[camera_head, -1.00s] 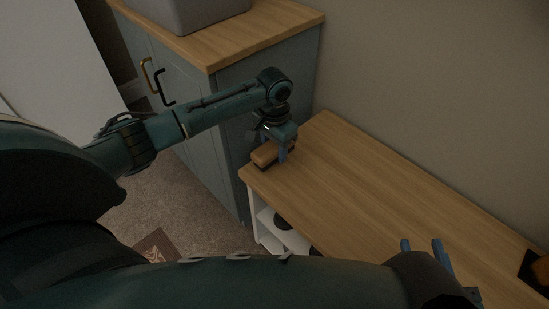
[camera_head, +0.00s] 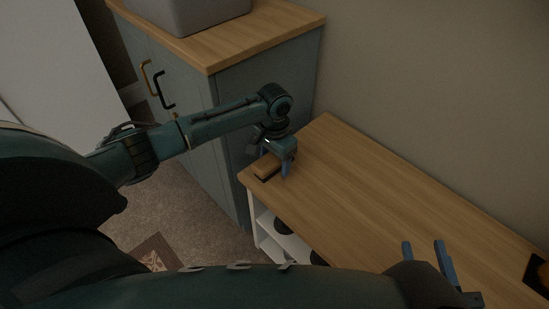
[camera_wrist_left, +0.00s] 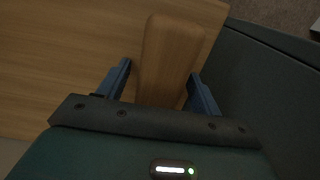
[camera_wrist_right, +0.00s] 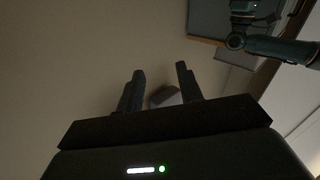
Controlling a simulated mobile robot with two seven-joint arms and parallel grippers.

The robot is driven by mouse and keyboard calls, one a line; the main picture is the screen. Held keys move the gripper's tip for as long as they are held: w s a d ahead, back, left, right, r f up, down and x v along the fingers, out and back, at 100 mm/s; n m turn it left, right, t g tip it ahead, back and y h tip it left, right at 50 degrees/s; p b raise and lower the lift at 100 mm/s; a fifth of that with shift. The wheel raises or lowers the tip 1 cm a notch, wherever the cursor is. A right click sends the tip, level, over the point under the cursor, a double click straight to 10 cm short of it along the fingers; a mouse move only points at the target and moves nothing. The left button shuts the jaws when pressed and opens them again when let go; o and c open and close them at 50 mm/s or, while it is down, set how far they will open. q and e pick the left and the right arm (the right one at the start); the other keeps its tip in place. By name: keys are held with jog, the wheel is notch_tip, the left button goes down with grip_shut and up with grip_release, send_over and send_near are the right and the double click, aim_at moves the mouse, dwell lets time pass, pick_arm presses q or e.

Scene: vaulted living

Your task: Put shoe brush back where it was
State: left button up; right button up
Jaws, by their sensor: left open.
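The shoe brush (camera_head: 267,168) has a light wooden back with a dark underside. It rests at the left end of the wooden bench top, beside the grey-green cabinet. My left gripper (camera_head: 285,172) is over it, pointing down. In the left wrist view the brush (camera_wrist_left: 168,55) lies between the two blue fingers of the left gripper (camera_wrist_left: 160,88), with gaps showing on both sides. My right gripper (camera_head: 425,250) is open and empty above the front of the bench; in its wrist view the fingers are apart (camera_wrist_right: 160,90).
The wooden bench top (camera_head: 400,205) is mostly bare, with a dark item (camera_head: 538,275) at its right end. White shelving with dark round things (camera_head: 283,227) is below. The cabinet (camera_head: 265,105) stands at the left, carrying a grey bin (camera_head: 195,12). A wall runs behind.

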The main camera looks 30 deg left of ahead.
pick_arm(q)
jog(key=shift+r, duration=0.1)
